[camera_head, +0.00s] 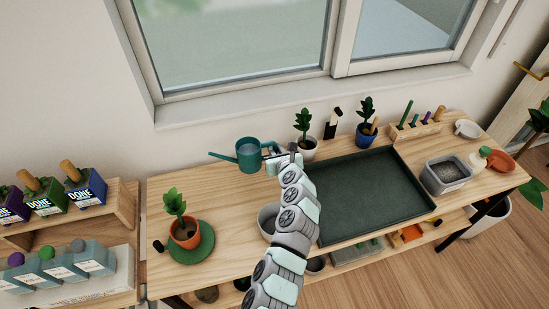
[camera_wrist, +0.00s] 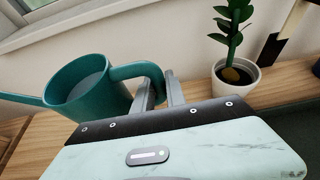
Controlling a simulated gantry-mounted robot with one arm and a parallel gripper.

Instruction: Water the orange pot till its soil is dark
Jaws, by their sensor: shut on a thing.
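The orange pot (camera_head: 185,236) holds a leafy green plant and brown soil, and stands on a round green mat (camera_head: 205,254) at the left of the table. A teal watering can (camera_head: 248,156) is near the back edge, its spout pointing left. My gripper (camera_head: 283,157) is shut on the can's handle (camera_wrist: 135,71), at the can's right side. In the wrist view, the can (camera_wrist: 86,88) looks upright or nearly so, with bluish water inside. Its base is hidden there, and I cannot tell whether it touches the table.
A dark green tray (camera_head: 372,187) fills the middle right. A white-potted plant (camera_head: 308,147) and a blue-potted plant (camera_head: 366,134) stand behind it. A grey bowl (camera_head: 267,217) is partly behind my arm. Bare wood lies between the can and the orange pot.

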